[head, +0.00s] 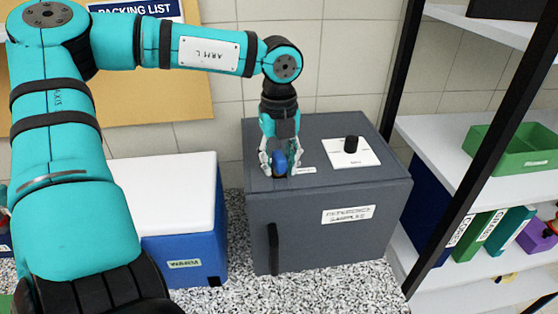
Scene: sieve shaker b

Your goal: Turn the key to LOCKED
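A blue key (280,163) stands on the top of a grey cabinet (330,210), near its left front edge. My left gripper (279,170) points straight down over it, with one finger on each side of the key. The fingers look spread, and I see no clear contact with the key. A small white label lies just right of the gripper, its words too small to read. The key's base and its exact turn are partly hidden. My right gripper is not in view.
A black knob (351,144) on a white plate stands right of the key. A blue cooler with a white lid (165,190) is left of the cabinet. A shelf rack (470,150) with a green bin (512,150) and binders is at the right.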

